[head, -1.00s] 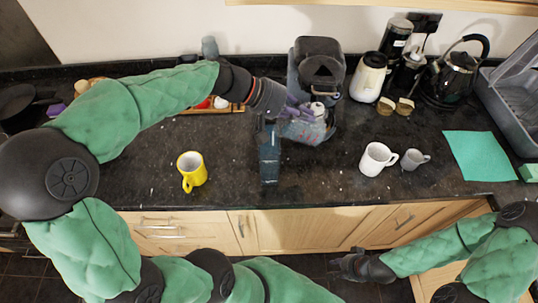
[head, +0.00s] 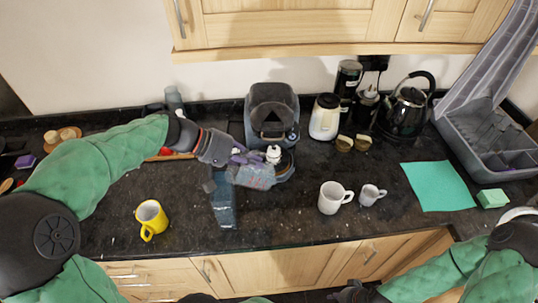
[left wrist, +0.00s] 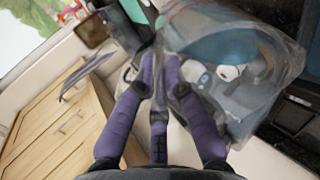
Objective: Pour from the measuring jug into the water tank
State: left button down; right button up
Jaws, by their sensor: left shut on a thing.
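The clear measuring jug (head: 252,176) with red markings is held by its handle in my left gripper (head: 243,158), whose purple fingers are shut on it. It is tipped well over, with its left end close above the water tank. The blue-tinted, see-through water tank (head: 222,205) stands on the counter just left of and below the jug. In the left wrist view the jug (left wrist: 285,65) fills the upper right, in front of the fingers (left wrist: 160,95). I cannot make out any liquid stream. My right gripper (head: 350,292) is low at the bottom edge, partly cut off.
A dark coffee machine (head: 272,100) stands right behind the jug. A yellow mug (head: 151,218) is left of the tank; a white mug (head: 332,198) and small grey cup (head: 371,194) are right. A kettle (head: 405,110), green cloth (head: 438,187) and dish rack (head: 485,140) lie further right.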

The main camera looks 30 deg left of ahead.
aim_at(255, 150)
pick_arm(q)
jog(key=shift+s+p, duration=0.1)
jog(key=shift+p, duration=0.2)
jog(key=f+g+y+p, duration=0.1)
jog(key=y+p, duration=0.1)
jog(key=p, duration=0.4)
jog(key=d+g+y+p, duration=0.1)
jog(key=y+p, duration=0.1)
jog(key=p, duration=0.5)
jog(key=w+f+g+y+p, duration=0.1)
jog(key=g+y+p, duration=0.1)
jog(key=p, duration=0.4)
jog(key=shift+d+f+y+p, duration=0.2)
jog(key=shift+f+y+p, duration=0.1)
jog(key=shift+f+y, duration=0.1)
notch_tip(255, 150, up, 4)
jog(key=g+y+p, duration=0.1)
jog(key=p, duration=0.1)
jog(key=shift+s+a+f+y+p, duration=0.1)
jog(key=shift+y+p, duration=0.2)
jog(key=shift+y, duration=0.1)
jog(key=shift+a+r+g+y+p, duration=0.15)
jog(key=shift+r+g+y+p, duration=0.3)
jog(key=shift+r, duration=0.55)
jog(key=shift+s, duration=0.1)
